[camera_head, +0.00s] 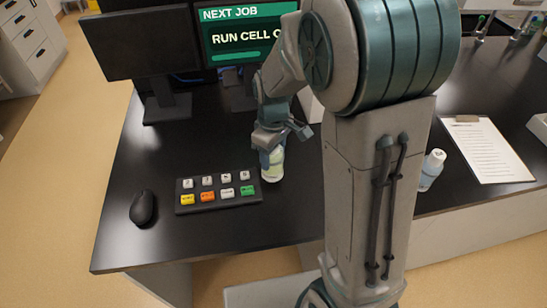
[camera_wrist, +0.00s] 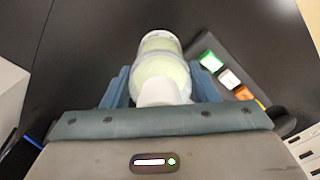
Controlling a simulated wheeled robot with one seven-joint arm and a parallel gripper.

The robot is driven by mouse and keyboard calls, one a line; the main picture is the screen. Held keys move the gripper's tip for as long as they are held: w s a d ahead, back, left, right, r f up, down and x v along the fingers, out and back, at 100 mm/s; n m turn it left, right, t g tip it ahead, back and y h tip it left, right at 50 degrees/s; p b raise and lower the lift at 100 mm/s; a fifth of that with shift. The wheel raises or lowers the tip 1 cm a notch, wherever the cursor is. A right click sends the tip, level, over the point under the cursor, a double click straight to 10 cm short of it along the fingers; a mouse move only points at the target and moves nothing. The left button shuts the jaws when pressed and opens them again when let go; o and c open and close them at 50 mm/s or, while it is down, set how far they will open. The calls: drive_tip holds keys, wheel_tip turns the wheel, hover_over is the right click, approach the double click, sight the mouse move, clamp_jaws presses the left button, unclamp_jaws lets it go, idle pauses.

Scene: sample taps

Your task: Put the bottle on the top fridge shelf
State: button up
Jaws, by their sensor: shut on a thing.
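A small bottle with a pale green label and white cap (camera_head: 272,165) stands upright on or just above the black desk, right of the keypad; I cannot tell if its base touches. My gripper (camera_head: 270,151) is shut on it from above. In the wrist view the bottle (camera_wrist: 160,70) sits between the two blue fingers of my gripper (camera_wrist: 163,85), cap end nearest the camera. A second bottle (camera_head: 432,170), clear with a white cap and bluish label, stands on the desk at right, beside my arm. No fridge or shelf is in view.
A keypad with coloured buttons (camera_head: 218,191) lies close left of the held bottle, and a black mouse (camera_head: 143,207) farther left. Two monitors (camera_head: 135,45) stand behind. A clipboard (camera_head: 483,148) lies at right.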

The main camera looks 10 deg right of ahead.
sight(273, 161)
drive_tip(key=shift+f, duration=1.5)
drive_tip(key=shift+f, duration=0.15)
drive_tip(key=o, duration=1.1)
